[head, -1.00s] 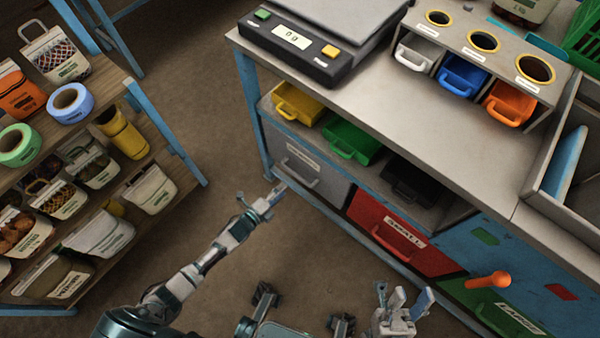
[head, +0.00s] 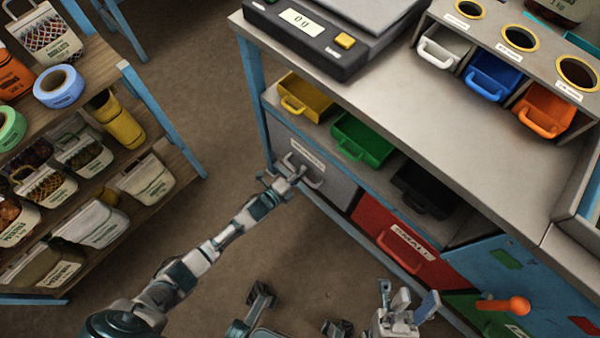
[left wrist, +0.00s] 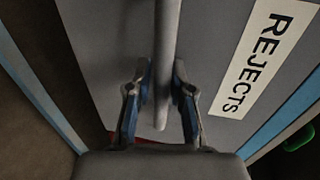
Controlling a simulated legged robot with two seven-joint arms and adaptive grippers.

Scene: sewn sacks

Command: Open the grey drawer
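The grey drawer (head: 331,184) is at the left end of the lower bench row, and its front looks flush with the bench. It has a white label, which reads REJECTS in the left wrist view (left wrist: 265,55). My left gripper (head: 287,181) is at the drawer's grey handle (head: 310,181). In the left wrist view, the handle bar (left wrist: 167,40) runs between my left gripper's two fingers (left wrist: 163,88), which are close against its sides. My right gripper (head: 402,305) is at the bottom, away from the drawer, with its fingers apart and nothing between them.
A red drawer (head: 380,212) is right of the grey one. Yellow (head: 305,97) and green (head: 362,140) bins sit on the shelf above. A blue bench leg (head: 253,90) stands close to the left gripper. A goods shelf (head: 172,160) stands left, with open floor between.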

